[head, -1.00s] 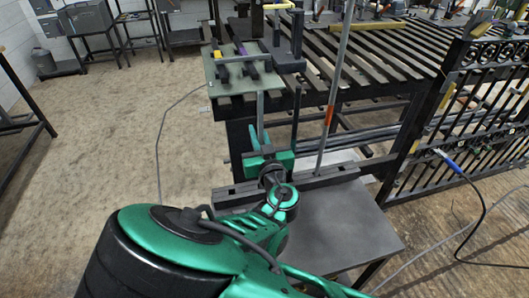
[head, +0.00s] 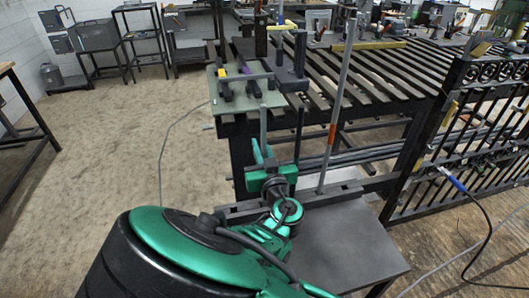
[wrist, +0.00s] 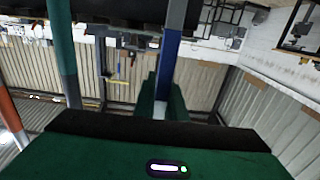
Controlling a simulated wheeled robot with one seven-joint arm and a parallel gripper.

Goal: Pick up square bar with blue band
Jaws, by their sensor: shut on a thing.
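The square bar with the blue band (wrist: 171,58) stands between the two fingers of my gripper (wrist: 162,104) in the wrist view. The gripper is shut on it, with the blue band showing at and above the fingers. In the head view, the grey upper part of this bar (head: 263,122) rises above my green gripper (head: 266,166), which is over the dark slotted holder (head: 235,213). The band is not clear there. The bar looks roughly upright. Its lower end is hidden behind my gripper and arm, so I cannot tell whether it touches the holder.
A dark bar (head: 298,135) and a tall bar with an orange band (head: 334,120) stand close on the right. Behind is a slatted table (head: 375,75) with a green plate (head: 228,103) at its near left corner. A black gate (head: 455,150) stands right. Floor at left is clear.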

